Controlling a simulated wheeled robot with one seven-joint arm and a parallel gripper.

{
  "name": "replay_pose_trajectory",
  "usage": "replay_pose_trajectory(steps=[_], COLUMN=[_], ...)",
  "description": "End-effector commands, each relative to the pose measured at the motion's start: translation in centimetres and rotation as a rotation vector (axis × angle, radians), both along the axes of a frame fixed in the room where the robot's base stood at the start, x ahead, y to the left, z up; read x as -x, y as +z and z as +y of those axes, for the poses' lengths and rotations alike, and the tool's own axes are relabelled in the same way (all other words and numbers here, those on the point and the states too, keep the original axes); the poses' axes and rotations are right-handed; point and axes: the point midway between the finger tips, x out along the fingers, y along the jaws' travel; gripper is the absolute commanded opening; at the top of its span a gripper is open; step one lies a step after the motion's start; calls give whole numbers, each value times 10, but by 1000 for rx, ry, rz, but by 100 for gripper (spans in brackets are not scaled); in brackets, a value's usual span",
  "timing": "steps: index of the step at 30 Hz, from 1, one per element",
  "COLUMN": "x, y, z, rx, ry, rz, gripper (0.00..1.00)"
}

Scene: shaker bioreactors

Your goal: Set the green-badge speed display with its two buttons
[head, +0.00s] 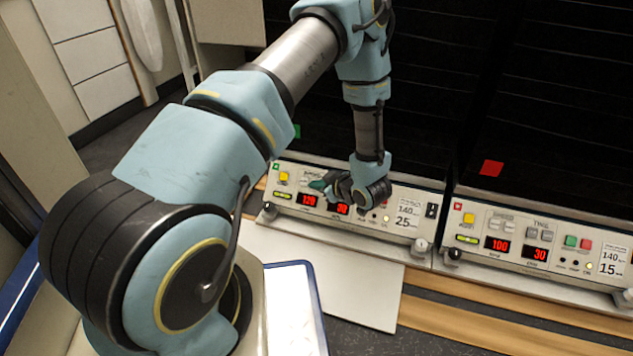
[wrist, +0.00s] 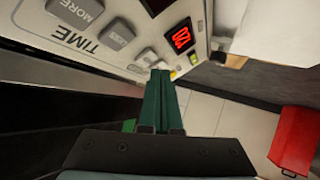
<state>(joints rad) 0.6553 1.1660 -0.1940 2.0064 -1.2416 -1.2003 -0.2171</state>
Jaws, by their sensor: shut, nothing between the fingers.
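The green badge (head: 277,167) is on the left shaker's front panel. Its speed display (head: 308,200) shows red digits that look like 120. The two grey speed buttons sit above it, partly behind my fingertips. My gripper (head: 318,184) is shut and empty, its green fingers pointing left along the panel. In the wrist view the shut fingertips (wrist: 159,72) are close to a grey button (wrist: 147,57); I cannot tell whether they touch it. The TIME buttons, MORE (wrist: 82,10) and another (wrist: 117,35), lie further along. A red display (wrist: 181,36) is beside them.
The left panel's time display (head: 342,209) reads 30, and its card (head: 408,214) shows 140 and 25. The right shaker has a red badge (head: 458,206), a speed display (head: 497,244) reading 100, and a card (head: 612,261) showing 140 and 15. Dark shaker fronts rise behind both panels.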

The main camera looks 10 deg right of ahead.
Motion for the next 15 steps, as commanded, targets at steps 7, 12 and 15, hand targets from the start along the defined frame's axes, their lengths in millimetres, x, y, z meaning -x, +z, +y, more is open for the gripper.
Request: replay_pose_trajectory(steps=[7,12,15], x=[0,6,12], y=[0,9,16], z=[0,3,6], rx=[0,-1,-1], ry=[0,-1,-1], rz=[0,0,2], gripper=[0,0,0])
